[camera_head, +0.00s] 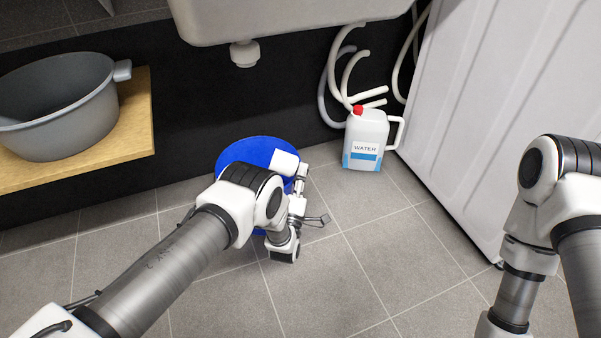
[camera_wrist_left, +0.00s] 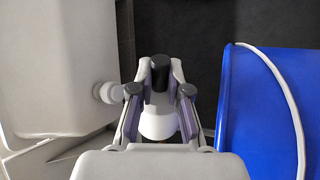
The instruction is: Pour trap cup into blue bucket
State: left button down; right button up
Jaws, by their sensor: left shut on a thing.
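The blue bucket (camera_head: 236,155) stands on the tiled floor under the sink, partly hidden behind my left arm. Its blue side and pale handle show at the right in the left wrist view (camera_wrist_left: 250,110). My left gripper (camera_head: 299,180) is at the bucket's right side. In the left wrist view its fingers (camera_wrist_left: 160,92) are shut around a white rounded piece, the trap cup (camera_wrist_left: 158,124), mostly hidden by the fingers and palm. A white shape at the bucket's right rim seems to be the cup; its tilt and contents are unclear. My right gripper is out of view.
The sink (camera_head: 290,20) hangs above with its drain stub (camera_head: 244,53). A water canister (camera_head: 366,140) stands right of the bucket near hoses (camera_head: 345,80). A grey pot (camera_head: 60,105) sits on a wooden shelf (camera_head: 135,120) at left. A white appliance (camera_head: 490,100) stands at right. The front floor is clear.

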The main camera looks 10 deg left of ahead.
pick_arm(q)
jog(key=shift+r+n+y+p, duration=0.6)
jog(key=shift+n+p, duration=0.2)
jog(key=shift+n, duration=0.2)
jog(key=shift+a+r+n+y+p, duration=0.1)
jog(key=shift+r+n+y+p, duration=0.25)
jog(key=shift+n, duration=0.2)
jog(key=shift+r+n+y+p, duration=0.15)
jog(key=shift+n+y+p, duration=0.1)
jog(key=shift+n+p, duration=0.25)
